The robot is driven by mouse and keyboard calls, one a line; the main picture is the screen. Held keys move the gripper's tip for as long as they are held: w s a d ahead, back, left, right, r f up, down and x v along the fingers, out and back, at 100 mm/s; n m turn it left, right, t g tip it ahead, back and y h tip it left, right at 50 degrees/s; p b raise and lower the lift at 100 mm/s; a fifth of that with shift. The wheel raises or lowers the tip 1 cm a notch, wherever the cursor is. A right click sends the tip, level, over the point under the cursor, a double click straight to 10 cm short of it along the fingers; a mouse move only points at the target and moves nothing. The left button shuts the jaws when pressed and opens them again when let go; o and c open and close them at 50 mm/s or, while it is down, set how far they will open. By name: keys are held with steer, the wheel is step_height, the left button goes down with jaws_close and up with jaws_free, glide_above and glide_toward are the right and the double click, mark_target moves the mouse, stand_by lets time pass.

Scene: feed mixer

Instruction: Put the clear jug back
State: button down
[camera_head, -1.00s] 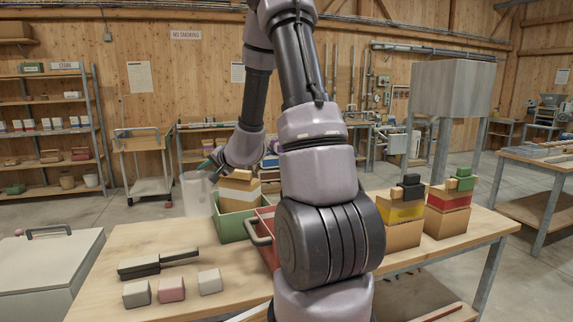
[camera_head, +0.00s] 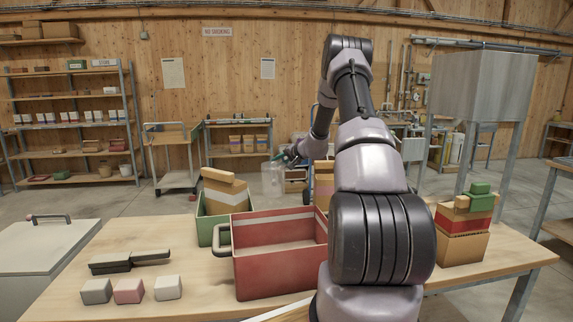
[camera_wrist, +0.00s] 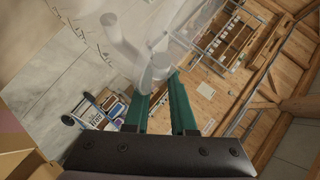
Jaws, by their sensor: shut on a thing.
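The clear jug (camera_head: 272,181) is see-through and hangs in the air, seen above and behind the red crate in the head view. My gripper (camera_head: 290,156) is at its upper right, with my arm reaching away from me. In the wrist view my gripper's green fingers (camera_wrist: 160,92) are closed around a pale part of the jug that looks like its handle. The jug's faint body (camera_wrist: 128,48) fills the upper middle there. Its outline is hard to make out, and I see no contents.
On the wooden table (camera_head: 205,290) stand a red crate (camera_head: 275,270), a green crate (camera_head: 208,228) holding a carton, dark tools (camera_head: 128,260) and several small blocks (camera_head: 128,290). Cartons (camera_head: 462,240) stand at the right. A grey-topped cabinet (camera_head: 40,250) is at the left.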

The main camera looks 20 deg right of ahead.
steer(key=w+d+f, duration=0.1)
steer(key=d+f, duration=0.1)
steer(key=f, duration=0.5)
steer(key=d+f, duration=0.2)
steer(key=f, duration=0.5)
steer(key=shift+w, duration=0.35)
steer(key=c, duration=0.7)
jaws_free()
steer(key=shift+o, duration=0.2)
